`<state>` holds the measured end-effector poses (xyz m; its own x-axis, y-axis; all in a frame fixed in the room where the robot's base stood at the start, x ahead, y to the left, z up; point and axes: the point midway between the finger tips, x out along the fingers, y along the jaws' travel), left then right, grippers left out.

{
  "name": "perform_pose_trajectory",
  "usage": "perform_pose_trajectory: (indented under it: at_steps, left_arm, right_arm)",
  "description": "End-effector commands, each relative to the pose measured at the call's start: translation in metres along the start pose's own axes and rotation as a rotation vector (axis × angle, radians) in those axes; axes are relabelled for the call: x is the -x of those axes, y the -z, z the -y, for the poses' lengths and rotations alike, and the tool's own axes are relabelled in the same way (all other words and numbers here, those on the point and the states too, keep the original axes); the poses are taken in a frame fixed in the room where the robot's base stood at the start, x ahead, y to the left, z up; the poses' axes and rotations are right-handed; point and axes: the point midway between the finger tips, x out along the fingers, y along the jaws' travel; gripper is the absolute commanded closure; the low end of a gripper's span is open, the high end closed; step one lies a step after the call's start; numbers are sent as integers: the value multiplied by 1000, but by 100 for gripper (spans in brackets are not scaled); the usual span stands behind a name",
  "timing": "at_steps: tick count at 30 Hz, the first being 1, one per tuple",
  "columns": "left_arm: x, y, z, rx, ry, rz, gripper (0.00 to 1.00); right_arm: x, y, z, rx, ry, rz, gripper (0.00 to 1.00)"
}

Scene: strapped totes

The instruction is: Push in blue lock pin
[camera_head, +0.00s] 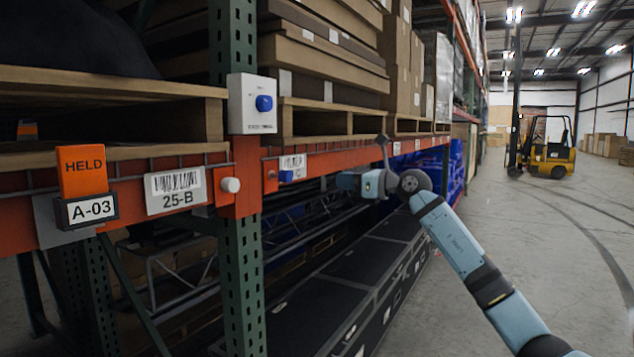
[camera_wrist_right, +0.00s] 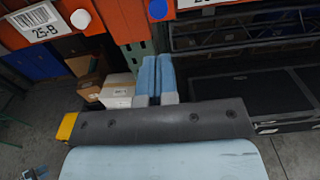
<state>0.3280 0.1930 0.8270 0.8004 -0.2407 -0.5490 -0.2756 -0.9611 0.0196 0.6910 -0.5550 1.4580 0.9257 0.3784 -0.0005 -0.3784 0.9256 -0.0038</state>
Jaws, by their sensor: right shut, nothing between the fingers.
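The blue lock pin (camera_head: 286,176) sticks out of the front of the orange rack beam, just right of the green upright and below a barcode label. It also shows at the top edge of the right wrist view (camera_wrist_right: 157,9). My right gripper (camera_head: 343,180) is to the right of the pin in the head view, apart from it. In the right wrist view its two blue fingers (camera_wrist_right: 156,60) lie side by side, shut and empty, below the pin in the picture.
A white box with a blue knob (camera_head: 264,103) is fixed to the upright above the beam. A white round knob (camera_head: 230,185) sits left of the pin. An orange HELD tag (camera_head: 82,171) hangs further left. Black cases (camera_head: 345,275) lie below. The aisle floor is open to the right.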

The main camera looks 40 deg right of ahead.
Motion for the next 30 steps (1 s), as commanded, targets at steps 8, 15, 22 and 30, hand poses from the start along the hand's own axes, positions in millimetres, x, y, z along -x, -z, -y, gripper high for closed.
perform_pose_trajectory:
  at_steps: [8,15,22,30]
  left_arm:
    - [11,16,0,-3,0,2,57]
    - [19,28,0,-3,0,2,57]
    - [25,37,0,-4,1,0,57]
    - [25,38,1,-3,4,-2,57]
  right_arm:
    - [-50,-4,-3,-7,-7,3,100]
    - [-100,-3,-3,-7,-7,3,100]
    - [-129,-1,-2,-6,-5,2,100]
    - [-136,1,-2,-5,-4,2,100]
